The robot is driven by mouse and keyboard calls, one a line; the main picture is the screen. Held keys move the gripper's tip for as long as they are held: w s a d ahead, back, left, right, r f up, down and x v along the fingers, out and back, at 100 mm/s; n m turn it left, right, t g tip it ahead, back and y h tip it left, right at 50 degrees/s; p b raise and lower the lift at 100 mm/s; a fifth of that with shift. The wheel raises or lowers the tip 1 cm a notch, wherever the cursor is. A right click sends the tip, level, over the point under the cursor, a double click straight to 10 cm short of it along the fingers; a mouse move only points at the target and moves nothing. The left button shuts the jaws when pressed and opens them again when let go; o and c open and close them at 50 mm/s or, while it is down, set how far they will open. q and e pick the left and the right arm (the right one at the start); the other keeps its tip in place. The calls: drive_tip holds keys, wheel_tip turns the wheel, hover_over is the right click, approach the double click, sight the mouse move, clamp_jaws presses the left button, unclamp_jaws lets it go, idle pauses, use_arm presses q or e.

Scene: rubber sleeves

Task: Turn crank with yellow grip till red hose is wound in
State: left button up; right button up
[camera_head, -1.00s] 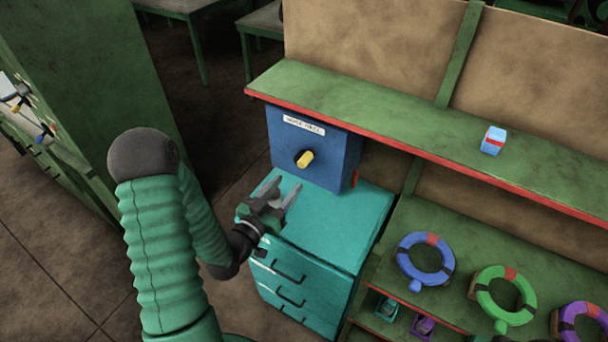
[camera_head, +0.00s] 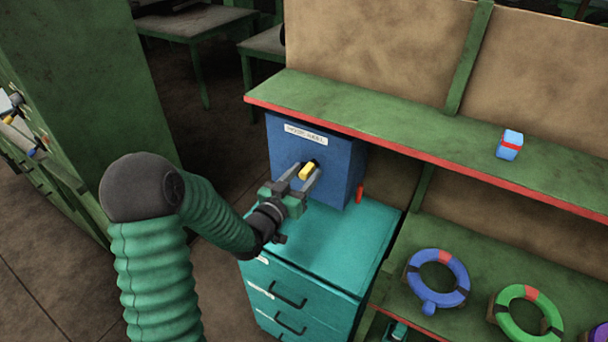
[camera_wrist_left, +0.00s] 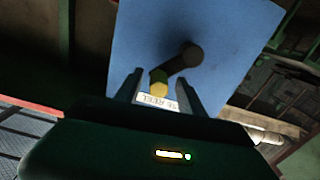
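The blue reel box (camera_head: 340,165) stands on the teal drawer cabinet (camera_head: 335,245), under the shelf. Its crank's yellow grip (camera_head: 307,170) sticks out of the front face. My left gripper (camera_head: 303,173) is open, with its fingers on either side of the yellow grip; contact cannot be told. The left wrist view shows the grip (camera_wrist_left: 158,84) between the two fingers (camera_wrist_left: 157,83), with the dark crank arm (camera_wrist_left: 180,62) running to a hub on the box. A short red hose end (camera_head: 360,192) shows at the box's right side. My right gripper is not in view.
A green shelf with a red edge (camera_head: 430,155) runs above the box and holds a small blue and red item (camera_head: 510,145). Blue (camera_head: 438,278) and green (camera_head: 527,312) rings stand on the lower right shelf. The cabinet top in front of the box is clear.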

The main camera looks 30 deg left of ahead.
use_arm(q)
clamp_jaws()
idle(1.2)
